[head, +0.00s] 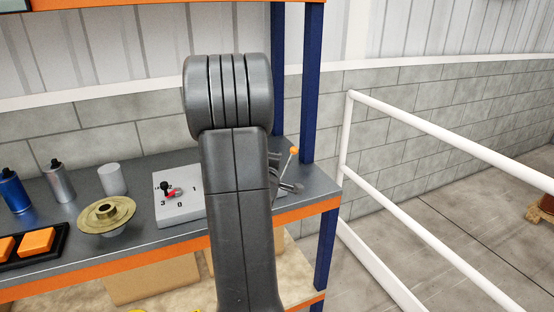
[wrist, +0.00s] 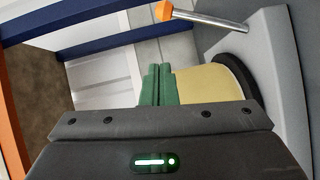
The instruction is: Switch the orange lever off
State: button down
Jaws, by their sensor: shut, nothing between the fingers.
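The orange lever shows in the wrist view as an orange knob (wrist: 165,10) on a bare metal rod. The rod runs right to a grey housing (wrist: 275,40). In the head view the lever's orange knob (head: 294,150) stands up just right of my arm, near the shelf's right end; its base is mostly hidden by my arm. My gripper (wrist: 157,72) has its green fingertips together with nothing between them. In the wrist view they are below the lever knob in the picture and apart from it. The fingertips cannot be made out in the head view.
A yellow round piece (wrist: 205,85) with a dark rim lies right beside my fingers. Blue rack posts (head: 311,80) stand close to the lever. A grey box with a red-and-black selector (head: 180,210) and a brass-coloured flanged piece (head: 106,213) stand left of my arm.

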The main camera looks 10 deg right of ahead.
jog(key=shift+v, duration=2.1)
jog(key=shift+w+d+r, duration=0.1)
jog(key=shift+w, duration=0.05)
